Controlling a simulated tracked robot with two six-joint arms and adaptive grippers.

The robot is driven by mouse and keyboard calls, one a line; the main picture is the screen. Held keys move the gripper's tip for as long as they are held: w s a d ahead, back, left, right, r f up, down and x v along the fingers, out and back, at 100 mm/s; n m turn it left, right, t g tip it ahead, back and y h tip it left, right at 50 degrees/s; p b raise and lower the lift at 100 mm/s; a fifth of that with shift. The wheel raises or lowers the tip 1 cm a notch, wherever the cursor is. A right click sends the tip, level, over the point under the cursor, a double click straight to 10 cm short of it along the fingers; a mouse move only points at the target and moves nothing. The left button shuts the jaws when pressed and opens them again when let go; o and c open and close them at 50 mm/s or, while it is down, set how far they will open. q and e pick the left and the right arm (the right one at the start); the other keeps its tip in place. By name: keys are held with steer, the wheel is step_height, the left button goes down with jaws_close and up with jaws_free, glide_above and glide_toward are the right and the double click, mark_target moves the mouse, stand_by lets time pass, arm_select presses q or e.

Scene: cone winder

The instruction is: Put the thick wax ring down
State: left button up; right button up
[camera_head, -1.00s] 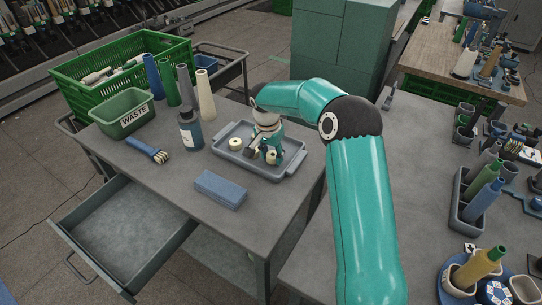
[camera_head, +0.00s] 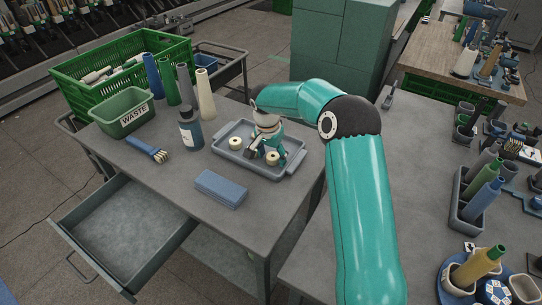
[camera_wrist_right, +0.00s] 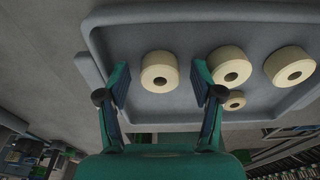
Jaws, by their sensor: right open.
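Cream wax rings lie in a grey tray (camera_head: 293,166) on the table. In the head view one ring (camera_head: 235,144) is at the tray's left and another ring (camera_head: 273,158) is by my right gripper (camera_head: 266,151). The right wrist view shows one wax ring (camera_wrist_right: 160,72) flat on the tray between the spread fingers of my right gripper (camera_wrist_right: 161,74), with gaps at the sides. A similar ring (camera_wrist_right: 229,67) is just outside one finger, with a smaller ring (camera_wrist_right: 235,100) beside it and another (camera_wrist_right: 290,66) farther off. I cannot tell which is the thick one. My left gripper is out of view.
A dark bottle (camera_head: 190,130) and several cones (camera_head: 206,95) stand left of the tray. A blue block (camera_head: 221,188) lies in front of it. A brush (camera_head: 148,149) and green waste bin (camera_head: 123,113) are farther left. A drawer (camera_head: 125,237) hangs open.

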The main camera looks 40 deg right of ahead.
step_height(320, 180, up, 12)
steer(key=a, duration=0.1)
steer(key=shift+s+a, duration=0.25)
steer(key=shift+a, duration=0.15)
stand_by(0.3)
